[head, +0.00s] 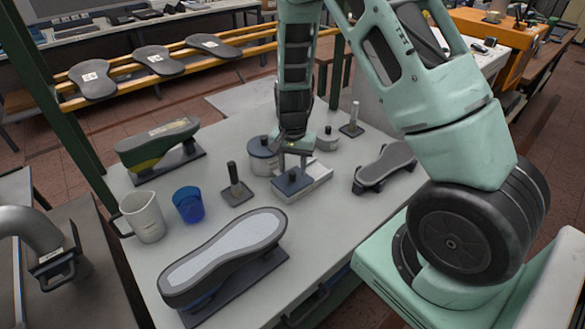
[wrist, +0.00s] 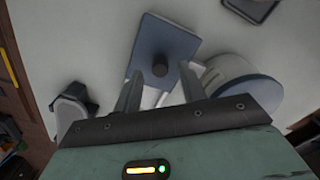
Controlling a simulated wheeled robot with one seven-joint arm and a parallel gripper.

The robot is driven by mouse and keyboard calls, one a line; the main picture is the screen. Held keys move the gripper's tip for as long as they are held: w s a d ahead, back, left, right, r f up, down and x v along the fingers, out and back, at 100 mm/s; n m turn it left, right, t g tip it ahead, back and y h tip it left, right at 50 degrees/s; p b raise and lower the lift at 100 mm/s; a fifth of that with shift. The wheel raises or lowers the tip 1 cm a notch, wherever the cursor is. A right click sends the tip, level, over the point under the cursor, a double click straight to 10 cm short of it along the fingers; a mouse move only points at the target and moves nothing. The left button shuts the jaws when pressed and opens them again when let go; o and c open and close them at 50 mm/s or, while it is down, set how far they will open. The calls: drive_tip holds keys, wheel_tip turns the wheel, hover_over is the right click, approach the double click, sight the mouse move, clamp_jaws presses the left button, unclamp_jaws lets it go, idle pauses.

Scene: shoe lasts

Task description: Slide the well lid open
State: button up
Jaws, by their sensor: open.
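The well is a low white box (head: 317,176) on the table, with a flat blue-grey lid (head: 283,188) over its near-left part. The lid carries a short dark knob (head: 293,173). White body shows beyond the lid on the far right. In the wrist view the lid (wrist: 160,32) and knob (wrist: 160,69) lie just ahead of the fingertips. My gripper (head: 293,157) is low over the well, pointing down, open and empty. In the wrist view its fingers (wrist: 160,82) stand apart, with the knob between and slightly beyond them. Contact with the lid cannot be told.
A round lidded pot (head: 263,158) stands close beside my gripper, with a smaller round container (head: 327,139) behind. A black post stand (head: 236,190), blue cup (head: 188,205), white jug (head: 143,217) and several shoe lasts (head: 224,258) surround the well.

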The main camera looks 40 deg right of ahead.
drive_tip(key=shift+f, duration=0.8)
clamp_jaws()
drive_tip(key=d+b, duration=0.1)
drive_tip(key=d, duration=0.8)
drive_tip(key=shift+w, duration=0.15)
unclamp_jaws()
drive_tip(key=shift+r, duration=0.1)
